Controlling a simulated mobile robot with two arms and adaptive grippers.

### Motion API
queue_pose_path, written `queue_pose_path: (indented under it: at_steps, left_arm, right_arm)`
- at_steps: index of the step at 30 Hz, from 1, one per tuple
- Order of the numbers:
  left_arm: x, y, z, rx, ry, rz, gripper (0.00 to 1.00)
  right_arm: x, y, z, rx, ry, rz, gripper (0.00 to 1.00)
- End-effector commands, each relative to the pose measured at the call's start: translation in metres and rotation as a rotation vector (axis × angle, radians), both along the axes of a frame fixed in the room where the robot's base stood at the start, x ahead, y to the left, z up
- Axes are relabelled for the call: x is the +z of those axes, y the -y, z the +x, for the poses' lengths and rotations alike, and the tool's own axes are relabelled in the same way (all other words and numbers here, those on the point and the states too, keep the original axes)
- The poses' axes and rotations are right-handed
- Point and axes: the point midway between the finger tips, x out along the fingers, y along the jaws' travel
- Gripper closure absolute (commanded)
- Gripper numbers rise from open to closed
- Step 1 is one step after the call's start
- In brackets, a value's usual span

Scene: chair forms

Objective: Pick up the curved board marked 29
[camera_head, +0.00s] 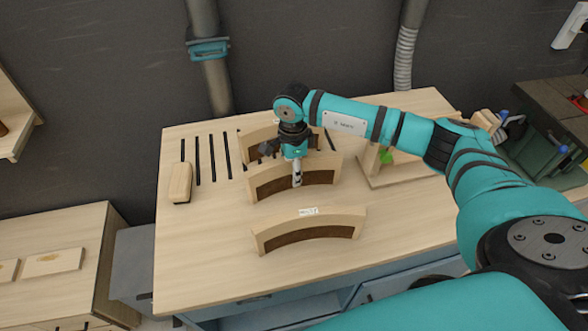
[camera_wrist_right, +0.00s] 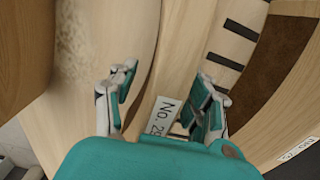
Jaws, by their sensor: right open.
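The curved board marked 29 is the middle of three curved boards (camera_head: 325,164) on the workbench. In the right wrist view its pale wood edge (camera_wrist_right: 172,72) runs between my fingers, with the "No. 29" label (camera_wrist_right: 163,116) partly hidden at the bottom by my gripper. My right gripper (camera_head: 297,178) is over this board, pointing down; it also shows in the right wrist view (camera_wrist_right: 163,95). Its fingers are apart, one on each side of the board edge, with gaps visible. I cannot tell how deep the fingertips reach. My left gripper is not in view.
Another curved board (camera_head: 335,220) with a white label lies nearer the bench front. A third curved board (camera_head: 258,133) is behind, partly hidden by my arm. A wooden block (camera_head: 180,184) and dark slots are at left. A wooden stand (camera_head: 395,175) is at right. The bench (camera_head: 200,270) is bare front left.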

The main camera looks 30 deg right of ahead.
Motion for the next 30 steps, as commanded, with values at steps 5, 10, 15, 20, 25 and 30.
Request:
queue_pose_path:
  at_steps: [5, 10, 15, 20, 25, 30]
  left_arm:
    - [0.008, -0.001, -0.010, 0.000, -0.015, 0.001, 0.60]
    - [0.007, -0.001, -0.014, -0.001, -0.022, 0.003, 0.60]
    - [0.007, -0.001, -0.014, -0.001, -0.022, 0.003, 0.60]
    - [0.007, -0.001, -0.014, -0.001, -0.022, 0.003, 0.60]
    - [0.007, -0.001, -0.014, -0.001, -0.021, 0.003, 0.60]
    - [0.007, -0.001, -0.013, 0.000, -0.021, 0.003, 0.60]
  right_arm:
    - [-0.018, 0.000, 0.000, -0.001, -0.001, 0.000, 0.51]
    - [-0.022, 0.000, 0.000, 0.000, 0.000, 0.000, 0.51]
    - [-0.021, 0.000, 0.000, 0.000, 0.000, 0.000, 0.61]
    - [-0.021, 0.000, 0.000, -0.001, 0.000, 0.000, 0.82]
    - [-0.021, 0.000, 0.000, -0.001, 0.000, 0.000, 1.00]
    - [-0.021, 0.000, 0.000, -0.001, 0.000, 0.000, 1.00]
